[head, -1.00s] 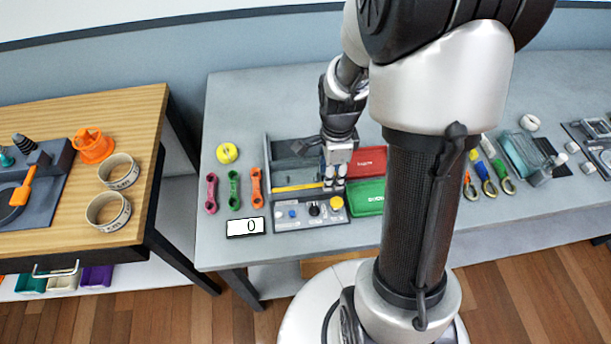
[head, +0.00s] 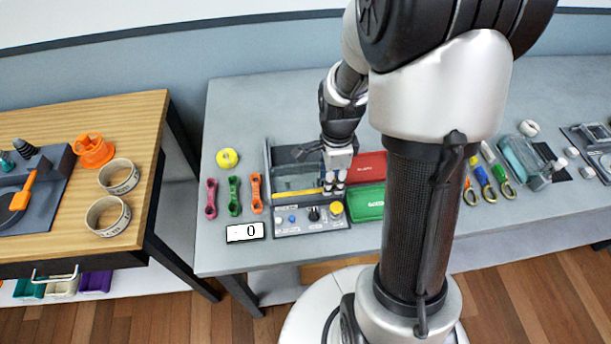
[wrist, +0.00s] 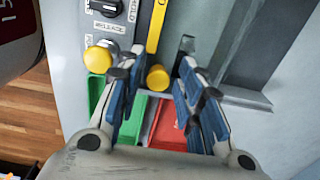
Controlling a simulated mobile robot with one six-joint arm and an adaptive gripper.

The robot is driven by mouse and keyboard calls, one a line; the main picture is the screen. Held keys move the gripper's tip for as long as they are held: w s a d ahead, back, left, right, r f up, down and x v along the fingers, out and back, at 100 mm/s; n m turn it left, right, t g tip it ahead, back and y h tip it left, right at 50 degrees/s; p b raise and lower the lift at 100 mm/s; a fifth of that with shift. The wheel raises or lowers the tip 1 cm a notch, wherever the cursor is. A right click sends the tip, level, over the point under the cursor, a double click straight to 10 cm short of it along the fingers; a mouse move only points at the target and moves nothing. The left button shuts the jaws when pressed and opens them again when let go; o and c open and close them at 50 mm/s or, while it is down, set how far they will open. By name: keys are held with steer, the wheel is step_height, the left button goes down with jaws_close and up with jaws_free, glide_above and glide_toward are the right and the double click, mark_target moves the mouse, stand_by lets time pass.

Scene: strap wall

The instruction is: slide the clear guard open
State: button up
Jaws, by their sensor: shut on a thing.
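The grey station (head: 267,160) stands on the table, with a yellow bar (head: 297,193) across its front part. The clear guard itself is hard to make out; the bar seems to be its edge. In the wrist view the yellow bar (wrist: 157,28) ends in a round yellow knob (wrist: 158,78). My gripper (wrist: 157,75) has its blue-padded fingers on either side of this knob, shut on it. In the head view my gripper (head: 334,184) is at the bar's right end, and hides that end.
A control panel (head: 299,222) with a yellow button (head: 337,208) lies in front of the station. Red (head: 370,167) and green (head: 364,203) trays sit close on the right. Coloured links (head: 234,196) and a display reading 0 (head: 245,232) lie left.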

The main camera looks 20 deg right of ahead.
steer(key=shift+s+a+f, duration=0.1)
steer(key=shift+s+f, duration=0.25)
steer(key=shift+w+d+p, duration=0.3)
steer(key=shift+w+d, duration=0.15)
steer(key=shift+w, duration=1.1)
steer(key=shift+w+d+p, duration=0.3)
steer(key=shift+w+d, duration=0.15)
steer(key=shift+w, duration=1.05)
steer(key=shift+w+d+p, duration=0.3)
steer(key=shift+w+d, duration=0.15)
steer(key=shift+w, duration=1.1)
steer(key=o, duration=0.6)
steer(key=shift+w, duration=0.1)
steer(key=r+p, duration=0.1)
steer(key=r, duration=0.1)
steer(key=r+p, duration=0.3)
steer(key=r, duration=0.1)
steer(key=shift+w+d+r+p, duration=0.15)
steer(key=shift+w+p, duration=0.1)
steer(key=shift+p, duration=0.15)
